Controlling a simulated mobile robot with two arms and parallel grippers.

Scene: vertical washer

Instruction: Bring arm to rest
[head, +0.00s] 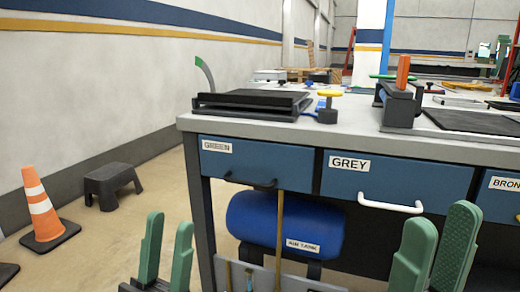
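My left gripper (169,222) shows at the bottom left, its two green fingers pointing up and apart with nothing between them. It is in front of the workbench's left leg, and floor shows behind it. My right gripper (441,215) shows at the bottom right, with its green fingers also apart and empty. It is in front of the blue drawers, right of the white handle (391,207) of the drawer labelled GREY (440,184). Neither gripper visibly holds anything. Most of both arms is out of frame.
The workbench (350,137) carries a black plate (250,102), a vise-like tool (398,105) and small parts. A blue tank (262,222) sits beneath. A traffic cone (41,208) and dark step stool (112,183) stand left on open floor.

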